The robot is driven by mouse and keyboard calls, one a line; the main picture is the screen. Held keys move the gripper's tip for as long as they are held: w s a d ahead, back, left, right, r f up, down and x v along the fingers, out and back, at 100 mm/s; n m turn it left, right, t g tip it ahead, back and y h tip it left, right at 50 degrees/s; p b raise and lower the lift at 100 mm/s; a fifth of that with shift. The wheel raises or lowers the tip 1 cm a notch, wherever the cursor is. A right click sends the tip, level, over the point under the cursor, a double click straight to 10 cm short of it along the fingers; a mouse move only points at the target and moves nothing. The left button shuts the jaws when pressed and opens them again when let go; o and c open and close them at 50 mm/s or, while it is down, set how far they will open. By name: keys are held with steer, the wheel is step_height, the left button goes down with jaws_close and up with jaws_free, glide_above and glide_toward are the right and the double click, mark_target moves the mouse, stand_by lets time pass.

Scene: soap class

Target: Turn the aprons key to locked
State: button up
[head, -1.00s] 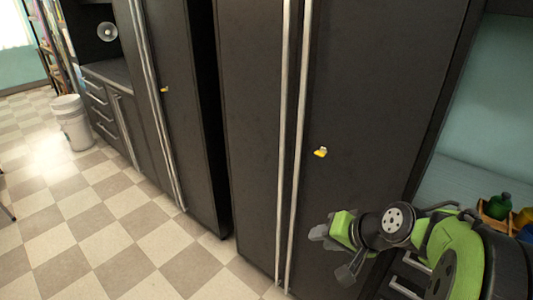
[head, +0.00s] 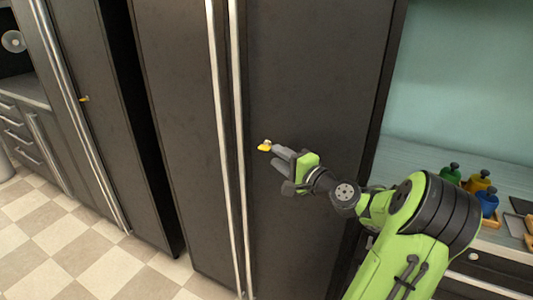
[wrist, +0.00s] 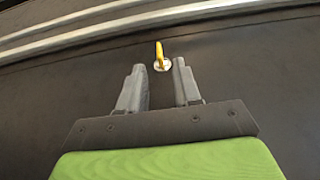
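A small yellow key (head: 265,147) sits in a round metal lock on the right door of the near dark cabinet, just right of the long handles. In the wrist view the key (wrist: 159,52) stands edge-on above the silver lock plate (wrist: 162,66). My gripper (head: 275,156) is beside the key in the head view. In the wrist view my gripper (wrist: 157,68) is open, with its two grey fingers apart and the lock roughly between and just beyond the tips. The fingers do not visibly hold the key. Labels naming the cabinet are not visible.
Long metal handles (head: 240,140) run down the doors close to the key. A second dark cabinet to the left has another yellow key (head: 84,99). A counter at right holds several bottles, including a blue one (head: 487,203).

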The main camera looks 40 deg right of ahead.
mark_target(268, 149)
steer(key=w, duration=0.5)
steer(key=shift+w+d, duration=0.1)
steer(key=shift+d, duration=0.05)
steer(key=shift+c, duration=0.3)
jaws_close()
stand_by(0.9)
